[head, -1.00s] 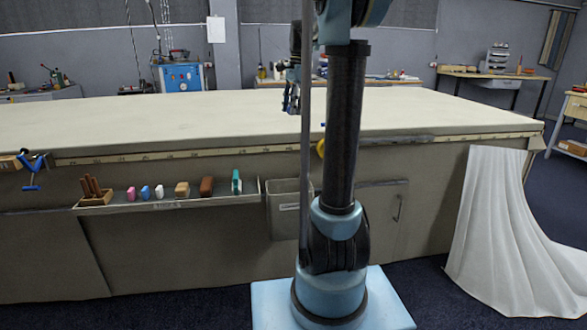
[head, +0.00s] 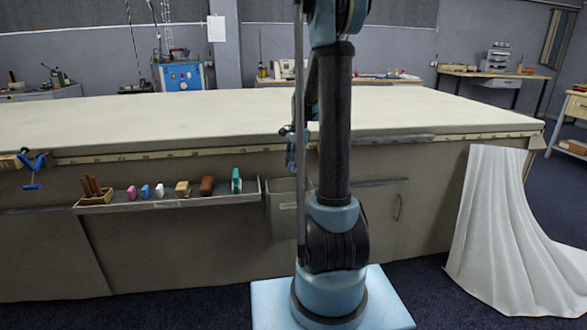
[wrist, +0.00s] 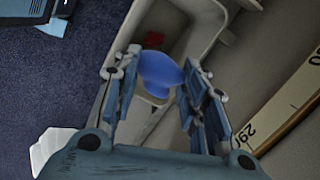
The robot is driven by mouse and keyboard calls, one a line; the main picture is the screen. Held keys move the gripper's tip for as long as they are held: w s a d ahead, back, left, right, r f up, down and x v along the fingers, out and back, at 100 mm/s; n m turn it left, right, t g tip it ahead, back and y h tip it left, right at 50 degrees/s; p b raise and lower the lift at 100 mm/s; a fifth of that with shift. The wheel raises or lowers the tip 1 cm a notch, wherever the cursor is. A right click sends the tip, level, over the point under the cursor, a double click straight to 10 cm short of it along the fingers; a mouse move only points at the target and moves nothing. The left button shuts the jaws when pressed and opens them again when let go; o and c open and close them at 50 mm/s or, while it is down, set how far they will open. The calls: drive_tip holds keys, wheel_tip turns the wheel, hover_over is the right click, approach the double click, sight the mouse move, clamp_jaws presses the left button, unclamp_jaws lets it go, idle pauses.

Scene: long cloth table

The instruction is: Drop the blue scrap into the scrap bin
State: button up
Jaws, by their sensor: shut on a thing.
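The blue scrap (wrist: 158,68) is a small smooth blue piece between the two fingers of my gripper (wrist: 157,82) in the wrist view. My gripper is shut on it. Behind the scrap in that view is the open mouth of the grey scrap bin (wrist: 203,38), with a small red piece (wrist: 153,39) inside. In the head view the bin (head: 284,208) hangs on the table's front. My gripper (head: 291,160) is above it there, partly hidden by my arm, and the scrap cannot be made out.
A shelf (head: 160,203) left of the bin holds several small coloured things and a wooden block of tools (head: 92,190). A measuring tape (wrist: 285,118) runs along the table edge. A white cloth (head: 500,230) drapes at the right. The tabletop (head: 150,118) is clear.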

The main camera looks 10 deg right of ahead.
drive_tip(key=shift+s+f, duration=0.25)
drive_tip(key=shift+f, duration=3.45)
drive_tip(key=o, duration=0.9)
drive_tip(key=r, duration=0.3)
drive_tip(key=d+r, duration=0.1)
drive_tip(key=r, duration=0.6)
drive_tip(key=shift+w+d+r, duration=0.3)
drive_tip(key=shift+w+r, duration=0.05)
drive_tip(key=shift+r, duration=0.55)
